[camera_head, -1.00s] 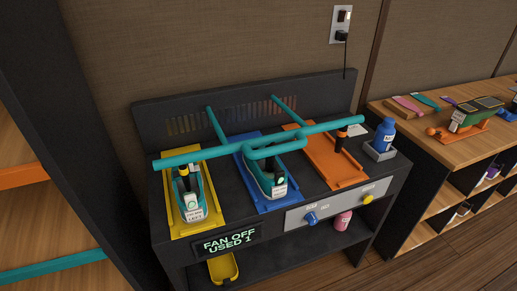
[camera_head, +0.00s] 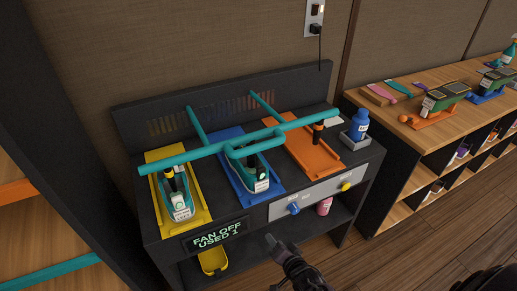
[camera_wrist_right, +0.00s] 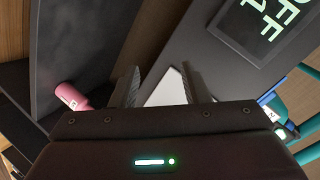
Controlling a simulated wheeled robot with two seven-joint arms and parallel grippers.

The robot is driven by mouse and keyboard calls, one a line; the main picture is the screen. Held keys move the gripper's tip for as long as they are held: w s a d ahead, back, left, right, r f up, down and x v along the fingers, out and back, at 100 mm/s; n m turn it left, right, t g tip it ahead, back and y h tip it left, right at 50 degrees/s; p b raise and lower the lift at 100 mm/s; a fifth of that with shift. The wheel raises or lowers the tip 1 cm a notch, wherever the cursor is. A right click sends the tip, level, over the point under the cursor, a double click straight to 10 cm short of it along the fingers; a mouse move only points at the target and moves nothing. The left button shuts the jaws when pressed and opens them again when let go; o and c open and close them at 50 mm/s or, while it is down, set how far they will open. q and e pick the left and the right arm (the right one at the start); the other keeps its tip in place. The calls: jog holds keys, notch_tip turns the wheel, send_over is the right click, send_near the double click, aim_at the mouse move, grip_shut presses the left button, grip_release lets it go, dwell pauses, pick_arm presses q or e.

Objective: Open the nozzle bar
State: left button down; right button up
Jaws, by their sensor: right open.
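The teal nozzle bar (camera_head: 238,139) spans the top of the black bench, with a handle-like loop in its middle and two arms (camera_head: 196,124) running to the back panel. It lies above the yellow, blue and orange trays. Part of a teal bar also shows at the right edge of the wrist view (camera_wrist_right: 308,71). My right gripper (camera_head: 272,240) is open and empty, low in front of the bench and apart from the bar. Its two fingers also show in the wrist view (camera_wrist_right: 160,88). My left gripper is not in view.
A yellow tray (camera_head: 199,214) and a blue tray (camera_head: 236,179) hold teal devices; the orange tray (camera_head: 322,162) has a black-and-orange nozzle over it. A blue bottle (camera_head: 359,126) stands at the bench's right end. The display (camera_head: 215,237) reads FAN OFF USED 1. A shelf unit (camera_head: 400,170) stands right.

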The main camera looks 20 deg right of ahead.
jog(key=w+r+m+t+p, duration=0.1)
jog(key=w+r+m+t, duration=0.15)
jog(key=r, duration=0.55)
jog(key=w+r+m+t, duration=0.1)
jog(key=w+r+t, duration=0.15)
jog(key=r, duration=0.65)
jog(key=m+t+p, duration=0.1)
jog(key=m+t, duration=0.1)
jog(key=m, duration=0.1)
send_near(261, 150)
jog(key=w, duration=0.4)
pick_arm(q)
notch_tip(261, 150, up, 5)
jog(key=shift+p, duration=1.05)
pick_arm(e)
jog(key=shift+y, duration=0.4)
jog(key=x, duration=0.7)
jog(key=shift+w+r, duration=0.15)
jog(key=shift+r, duration=0.1)
jog(key=shift+c, duration=0.3)
grip_shut()
